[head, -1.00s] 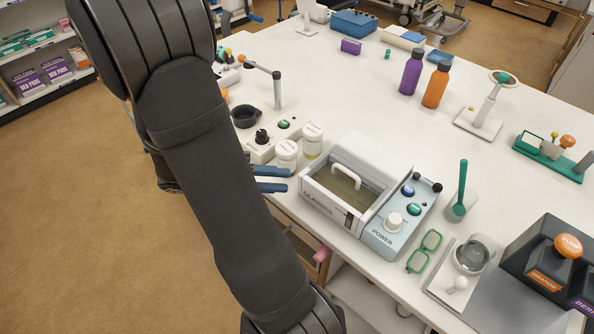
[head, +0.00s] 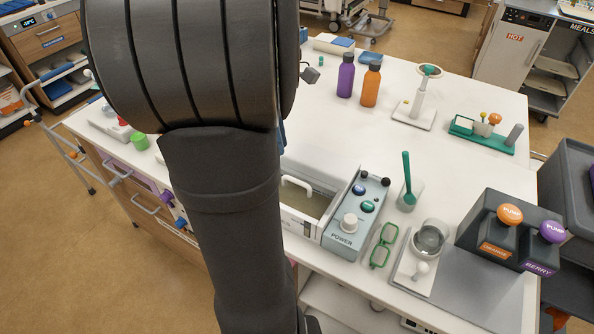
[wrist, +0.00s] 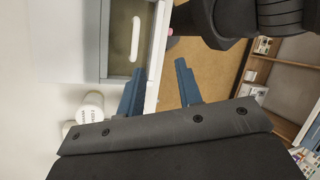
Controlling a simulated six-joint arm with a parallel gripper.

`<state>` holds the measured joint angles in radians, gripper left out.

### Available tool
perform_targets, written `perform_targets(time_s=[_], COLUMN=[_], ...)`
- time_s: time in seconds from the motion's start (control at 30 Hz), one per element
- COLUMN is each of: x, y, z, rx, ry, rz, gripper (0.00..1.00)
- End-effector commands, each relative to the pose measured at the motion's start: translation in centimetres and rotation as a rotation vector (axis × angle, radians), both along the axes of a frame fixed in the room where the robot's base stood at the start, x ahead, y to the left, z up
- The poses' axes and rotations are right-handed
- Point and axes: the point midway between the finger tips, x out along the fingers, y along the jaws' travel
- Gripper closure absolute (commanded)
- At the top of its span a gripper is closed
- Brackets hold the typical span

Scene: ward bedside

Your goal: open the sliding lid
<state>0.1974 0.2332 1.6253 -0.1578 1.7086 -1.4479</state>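The glasses box (head: 291,221) is a white case on the table with a grey-green window panel and a white bar handle (head: 297,187). The arm hides its left part in the head view. In the wrist view the same handle (wrist: 135,40) stands on the grey-green panel (wrist: 120,65), beyond my fingertips. My gripper (wrist: 160,66) is open and empty, with two blue fingers apart. The left finger overlaps the near corner of the box in the picture; the right one shows over the floor. Contact cannot be told. My arm hides the gripper in the head view.
A control panel (head: 345,238) with buttons and a white knob adjoins the box. White jars (wrist: 92,105) stand near my left finger. The table edge is close by.

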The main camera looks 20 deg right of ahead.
Motion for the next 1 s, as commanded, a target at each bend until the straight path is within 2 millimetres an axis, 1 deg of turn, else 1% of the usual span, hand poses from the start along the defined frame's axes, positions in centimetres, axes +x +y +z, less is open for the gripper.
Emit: perform_targets(time_s=[0.03,0.1,0.2,0.33,0.4,0.47,0.57,0.67,1.0], x=[0.3,0.6,0.8,1.0,0.9,0.9,0.8,0.5,-0.5], y=[-1.4,-2.7,-4.3,-5.5,-5.8,-5.9,-5.7,-5.5,-4.4], z=[1.4,3.0,5.1,6.7,7.1,7.0,6.1,4.5,-2.8], rx=[0.012,0.029,0.048,0.063,0.066,0.069,0.069,0.07,0.069], ry=[-0.061,-0.131,-0.209,-0.268,-0.282,-0.288,-0.287,-0.285,-0.282], rz=[-0.1,-0.22,-0.354,-0.457,-0.484,-0.493,-0.494,-0.492,-0.491], gripper=[0.68,0.68,0.68,0.68,0.68,0.68,0.68,0.68,0.68])
